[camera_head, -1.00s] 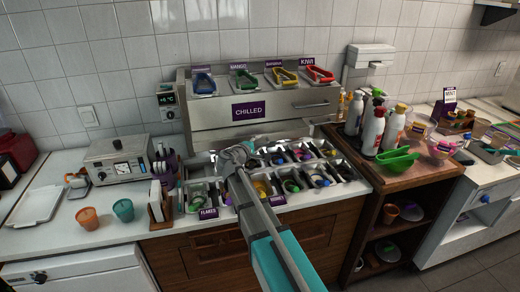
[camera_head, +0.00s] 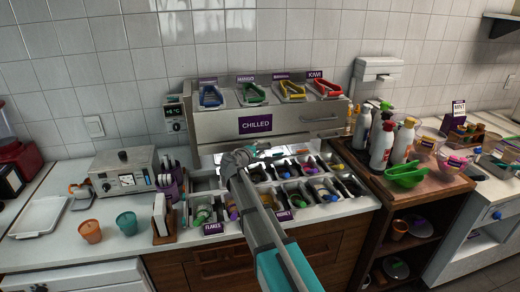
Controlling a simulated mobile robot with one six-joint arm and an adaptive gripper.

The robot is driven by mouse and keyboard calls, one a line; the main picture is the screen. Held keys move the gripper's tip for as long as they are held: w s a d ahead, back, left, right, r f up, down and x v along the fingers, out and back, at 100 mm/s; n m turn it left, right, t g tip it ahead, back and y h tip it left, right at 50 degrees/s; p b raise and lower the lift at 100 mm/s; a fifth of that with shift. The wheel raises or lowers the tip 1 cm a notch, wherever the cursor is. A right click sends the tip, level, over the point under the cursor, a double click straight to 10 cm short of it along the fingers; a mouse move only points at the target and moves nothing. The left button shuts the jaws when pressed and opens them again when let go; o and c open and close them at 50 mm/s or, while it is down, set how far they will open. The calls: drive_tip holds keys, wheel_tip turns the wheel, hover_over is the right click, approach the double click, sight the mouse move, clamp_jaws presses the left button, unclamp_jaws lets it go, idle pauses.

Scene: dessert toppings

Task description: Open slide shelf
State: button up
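The chilled unit (camera_head: 225,128) stands at the back of the counter with a steel front, a purple CHILLED label and a bar handle (camera_head: 321,120) at its right. Its front panel is upright, and a bright strip shows beneath its lower edge. My gripper (camera_head: 262,152) is at the end of my grey and teal arm, over the back row of topping bins, below and left of the handle and apart from it. The fingers are small and partly blend with the bins behind, so I cannot tell whether they are open.
Topping bins (camera_head: 297,214) with several scoops fill the counter below the unit. Coloured tongs (camera_head: 250,95) lie on top of it. Two cups (camera_head: 126,223) are at left.

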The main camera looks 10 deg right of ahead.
drive_tip(key=p+v, duration=0.2)
drive_tip(key=v, duration=1.4)
drive_tip(key=shift+f, duration=0.15)
idle(1.8)
idle(0.5)
drive_tip(key=shift+w+a+f, duration=0.15)
drive_tip(key=shift+w+a, duration=0.05)
drive_tip(key=shift+w, duration=0.1)
drive_tip(key=shift+w, duration=0.1)
drive_tip(key=b+x, duration=0.2)
drive_tip(key=x, duration=1.1)
drive_tip(key=shift+w+d, duration=0.2)
drive_tip(key=shift+d, duration=0.05)
drive_tip(key=shift+c, duration=0.3)
clamp_jaws()
